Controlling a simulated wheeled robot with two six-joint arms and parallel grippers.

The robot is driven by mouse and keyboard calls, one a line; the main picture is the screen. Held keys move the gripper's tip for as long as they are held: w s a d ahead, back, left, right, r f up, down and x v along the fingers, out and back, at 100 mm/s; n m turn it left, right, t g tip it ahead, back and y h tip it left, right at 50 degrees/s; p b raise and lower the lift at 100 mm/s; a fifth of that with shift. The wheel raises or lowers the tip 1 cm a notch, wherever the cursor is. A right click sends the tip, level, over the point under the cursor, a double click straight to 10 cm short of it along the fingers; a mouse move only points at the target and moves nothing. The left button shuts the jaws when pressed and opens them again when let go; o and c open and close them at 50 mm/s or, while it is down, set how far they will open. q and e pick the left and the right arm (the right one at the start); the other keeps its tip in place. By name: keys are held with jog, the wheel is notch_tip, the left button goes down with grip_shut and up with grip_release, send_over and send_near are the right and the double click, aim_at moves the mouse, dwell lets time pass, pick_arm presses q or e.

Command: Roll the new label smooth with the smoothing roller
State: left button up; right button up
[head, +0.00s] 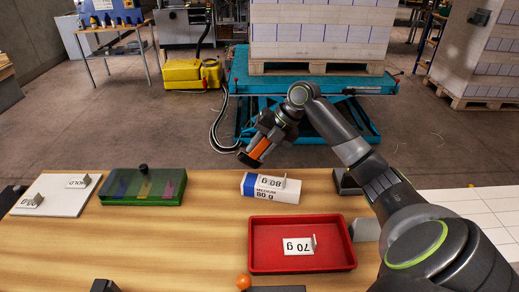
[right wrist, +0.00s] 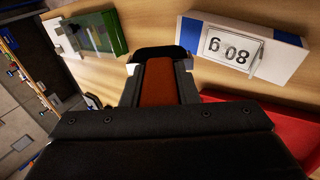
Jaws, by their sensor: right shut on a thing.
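The white and blue ream (head: 257,195) lies near the far edge of the wooden table, with an 80 g label (head: 271,183) on its top; a small tab stands up at the label's edge. Ream (right wrist: 205,38) and label (right wrist: 232,50) also show in the right wrist view. My right gripper (head: 259,149) is shut on an orange-brown thing with a dark end, likely the smoothing roller (right wrist: 159,80). It is held apart from the ream, above and beyond it in the head view. My left gripper is not clearly visible.
A red tray (head: 252,262) with a 70 g label stands in front of the ream. A green box (head: 144,200) and a white board (head: 52,207) with tags lie at left. A dark block (head: 346,183) stands right of the ream. Table between green box and ream is clear.

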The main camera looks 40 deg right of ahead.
jog(key=shift+r+p, duration=0.4)
jog(key=shift+r, duration=0.55)
jog(key=shift+r+p, duration=1.2)
jog(key=shift+r, duration=0.4)
jog(key=shift+f, duration=0.1)
